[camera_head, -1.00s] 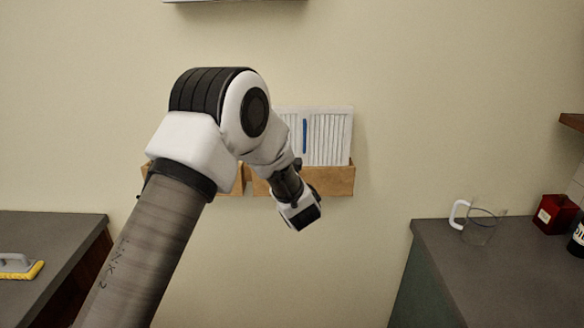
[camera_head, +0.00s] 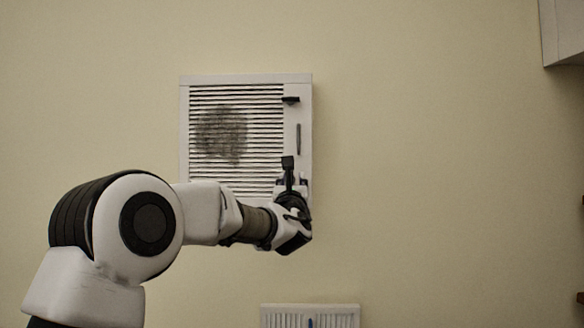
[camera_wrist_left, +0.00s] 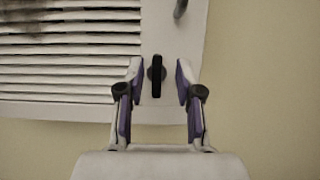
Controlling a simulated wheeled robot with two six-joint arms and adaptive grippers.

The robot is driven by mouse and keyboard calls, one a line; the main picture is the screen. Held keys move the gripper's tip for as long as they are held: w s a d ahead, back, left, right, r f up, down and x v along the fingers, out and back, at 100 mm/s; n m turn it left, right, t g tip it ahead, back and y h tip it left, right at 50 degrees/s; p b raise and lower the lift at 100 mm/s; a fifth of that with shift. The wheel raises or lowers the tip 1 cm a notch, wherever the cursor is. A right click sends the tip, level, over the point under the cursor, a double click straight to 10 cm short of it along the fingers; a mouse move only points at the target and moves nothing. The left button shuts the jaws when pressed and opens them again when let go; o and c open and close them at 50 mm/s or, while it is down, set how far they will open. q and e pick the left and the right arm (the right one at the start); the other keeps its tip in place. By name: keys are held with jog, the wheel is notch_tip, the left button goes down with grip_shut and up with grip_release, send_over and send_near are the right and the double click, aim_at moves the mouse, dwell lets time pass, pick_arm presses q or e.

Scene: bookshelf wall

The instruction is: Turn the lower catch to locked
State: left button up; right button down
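A white louvred panel (camera_head: 305,120) hangs on the wall. The lower catch (camera_wrist_left: 156,75) is a black bar standing upright near the panel's lower right corner in the left wrist view. My left gripper (camera_head: 290,183) is in front of that corner; in the left wrist view its fingers (camera_wrist_left: 160,72) are open, one on each side of the catch, with a gap on both sides. In the head view the catch cannot be told apart from the dark gripper parts. The upper catch (camera_head: 291,99) is a black bar lying level. My right gripper is out of view.
A dark upright handle (camera_head: 298,139) stands on the panel's right edge between the catches; its lower end shows in the left wrist view (camera_wrist_left: 180,8). A dark smudge (camera_head: 221,134) marks the slats.

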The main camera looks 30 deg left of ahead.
pick_arm(q)
jog(key=shift+s+a+r, duration=0.2)
jog(key=shift+r, duration=0.1)
jog(key=shift+w, duration=0.15)
grip_shut()
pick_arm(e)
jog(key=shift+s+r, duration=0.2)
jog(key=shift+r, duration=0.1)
pick_arm(q)
jog(key=shift+f, duration=0.1)
jog(key=shift+a+f+n+g+y+b, duration=0.1)
jog(key=shift+n+g+y+b, duration=0.85)
jog(key=shift+n, duration=2.8)
jog(key=shift+d+r+n+g+y+b, duration=0.1)
jog(key=shift+n+g+b, duration=1.6)
jog(key=shift+n, duration=2)
jog(key=shift+a+f+n+g+y+b, duration=0.1)
jog(key=shift+n+g+y+b, duration=0.35)
jog(key=shift+n+g+b, duration=2.1)
pick_arm(e)
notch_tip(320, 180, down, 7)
jog(key=p, duration=0.3)
pick_arm(q)
jog(key=n+t, duration=0.1)
jog(key=n, duration=0.1)
jog(key=shift+n+t, duration=0.4)
